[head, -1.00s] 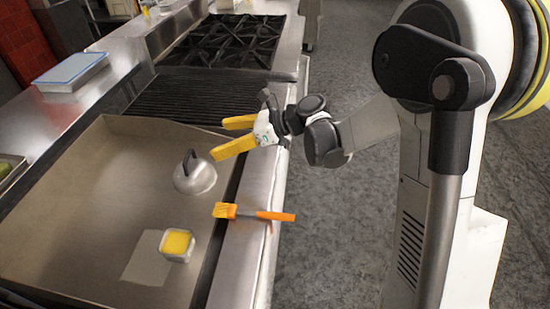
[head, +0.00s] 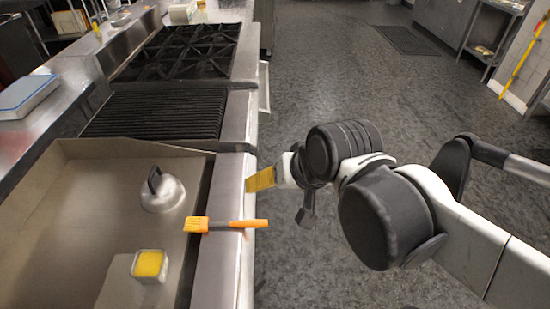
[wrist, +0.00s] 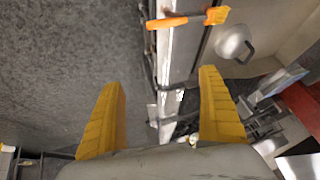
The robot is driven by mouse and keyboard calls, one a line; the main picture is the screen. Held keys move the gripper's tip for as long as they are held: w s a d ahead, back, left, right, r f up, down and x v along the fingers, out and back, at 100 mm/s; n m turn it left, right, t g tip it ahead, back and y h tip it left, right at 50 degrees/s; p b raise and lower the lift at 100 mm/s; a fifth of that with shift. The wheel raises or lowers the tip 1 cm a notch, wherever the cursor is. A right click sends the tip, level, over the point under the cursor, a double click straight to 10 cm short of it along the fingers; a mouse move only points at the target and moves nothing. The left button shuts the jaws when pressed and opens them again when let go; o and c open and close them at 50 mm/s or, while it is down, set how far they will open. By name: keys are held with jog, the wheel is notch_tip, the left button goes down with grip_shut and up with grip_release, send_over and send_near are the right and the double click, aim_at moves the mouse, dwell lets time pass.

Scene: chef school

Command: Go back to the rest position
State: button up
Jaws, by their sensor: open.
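My gripper (head: 262,180) has yellow fingers and is beside the front edge of the cooking line, near the steel ledge in the head view. In the wrist view my gripper (wrist: 160,108) shows two yellow fingers spread wide with nothing between them. In the head view one finger largely hides the other. An orange-handled brush (head: 225,225) lies across the steel ledge, its bristle end toward the griddle. It also shows in the wrist view (wrist: 188,19), apart from the fingers.
The griddle (head: 95,200) holds a domed metal lid (head: 163,193) and a small container of yellow contents (head: 149,264). Behind are a ribbed grill (head: 160,116) and black burners (head: 185,50). The grey floor (head: 340,70) is open at right.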

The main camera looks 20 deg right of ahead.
jog(key=s+d+n, duration=0.1)
jog(key=s+d+n+h, duration=0.1)
jog(key=shift+s+d+f+n+t, duration=0.1)
jog(key=shift+d+f+n+t, duration=0.05)
jog(key=shift+d+n+t, duration=0.15)
jog(key=shift+a, duration=0.1)
dwell(7.4)
